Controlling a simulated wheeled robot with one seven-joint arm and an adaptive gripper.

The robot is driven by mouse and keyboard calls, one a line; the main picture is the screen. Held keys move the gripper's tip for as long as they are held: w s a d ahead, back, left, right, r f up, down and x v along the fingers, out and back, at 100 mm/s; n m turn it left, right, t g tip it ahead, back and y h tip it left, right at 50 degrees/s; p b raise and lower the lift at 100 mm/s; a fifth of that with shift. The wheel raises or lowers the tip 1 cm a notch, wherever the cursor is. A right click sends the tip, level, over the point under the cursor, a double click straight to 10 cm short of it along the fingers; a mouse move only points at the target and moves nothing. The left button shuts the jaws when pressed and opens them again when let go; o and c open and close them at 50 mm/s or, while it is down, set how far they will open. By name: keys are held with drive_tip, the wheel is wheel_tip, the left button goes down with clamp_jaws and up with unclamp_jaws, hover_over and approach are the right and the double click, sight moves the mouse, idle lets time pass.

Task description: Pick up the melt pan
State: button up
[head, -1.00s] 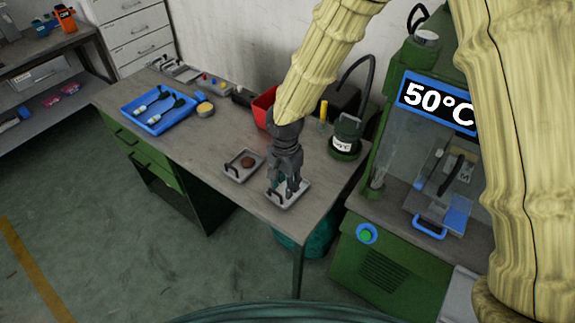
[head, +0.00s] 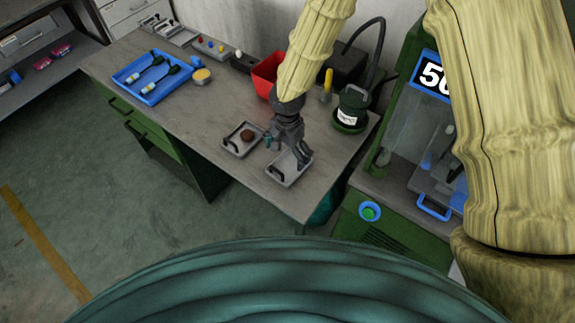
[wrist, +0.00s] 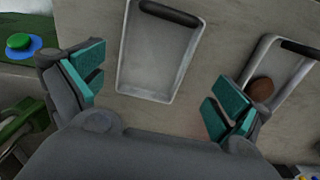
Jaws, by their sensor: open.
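Two shallow grey metal pans with dark handles stand side by side near the front edge of the workbench. The right pan in the head view (head: 283,171) is empty; the left pan (head: 233,148) holds a round brown lump (head: 247,135). I cannot tell by look which is the melt pan. My gripper (head: 288,150) is open and empty above the empty pan, partly hiding it. In the wrist view my gripper (wrist: 155,92) has its teal-padded fingers spread wide, with the empty pan (wrist: 155,55) beyond and between them. The lump-bearing pan (wrist: 287,75) is at right.
A blue tray (head: 163,98) with dark-tipped tools lies at the bench's left, beside a yellow-topped tin (head: 201,76). A red bin (head: 264,80), a yellow-handled tool (head: 327,84) and a green pot (head: 352,108) stand behind. A green machine (head: 400,140) is right.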

sight(287, 169)
drive_tip(key=shift+s+f+p, duration=0.4)
drive_tip(key=shift+s+p, duration=0.1)
drive_tip(key=shift+s+f+p, duration=0.1)
drive_tip(key=shift+f+p, duration=0.65)
drive_tip(key=shift+f, duration=1.05)
drive_tip(key=shift+s, duration=0.15)
drive_tip(key=shift+c, duration=0.4)
drive_tip(key=c, duration=1)
